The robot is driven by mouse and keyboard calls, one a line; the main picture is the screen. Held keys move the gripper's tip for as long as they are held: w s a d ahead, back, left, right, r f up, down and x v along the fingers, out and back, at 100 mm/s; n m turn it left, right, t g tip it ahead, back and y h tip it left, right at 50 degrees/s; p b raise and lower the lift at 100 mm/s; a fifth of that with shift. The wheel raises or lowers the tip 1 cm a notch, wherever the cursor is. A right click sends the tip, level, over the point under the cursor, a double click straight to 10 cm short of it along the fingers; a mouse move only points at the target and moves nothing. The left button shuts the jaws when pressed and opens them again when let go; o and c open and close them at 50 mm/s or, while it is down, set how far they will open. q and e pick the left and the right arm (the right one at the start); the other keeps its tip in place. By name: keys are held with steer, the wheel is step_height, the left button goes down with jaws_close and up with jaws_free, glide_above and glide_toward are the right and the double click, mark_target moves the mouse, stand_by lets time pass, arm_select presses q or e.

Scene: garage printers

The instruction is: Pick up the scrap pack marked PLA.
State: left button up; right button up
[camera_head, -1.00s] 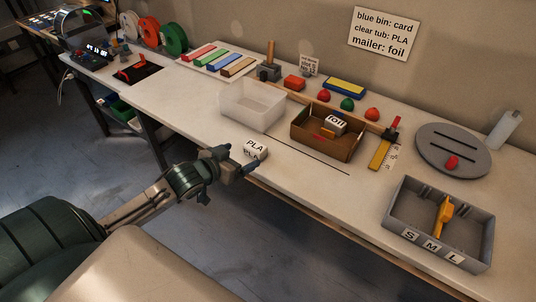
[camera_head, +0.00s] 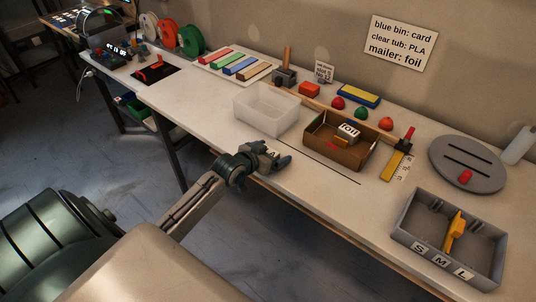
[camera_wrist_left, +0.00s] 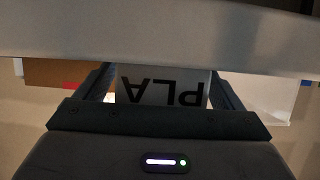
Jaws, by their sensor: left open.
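The white scrap pack (camera_wrist_left: 160,88) shows its black PLA letters upside down in the left wrist view, between the two fingers of my left gripper. In the head view my left gripper (camera_head: 275,155) is open at the table's front edge, and its fingers hide most of the pack; only a bit of its lettering shows. I cannot tell whether either finger touches the pack. My right gripper is in neither view.
A clear tub (camera_head: 266,110) stands just behind my left gripper. A brown box (camera_head: 335,158) with a foil-marked pack is to the right. A grey tray (camera_head: 405,245) marked S, M, L stands at the front right. A wall sign (camera_head: 401,43) hangs behind.

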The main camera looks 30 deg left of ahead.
arm_select(q)
steer(key=shift+c, duration=0.4)
steer(key=c, duration=1)
steer(key=shift+o, duration=0.2)
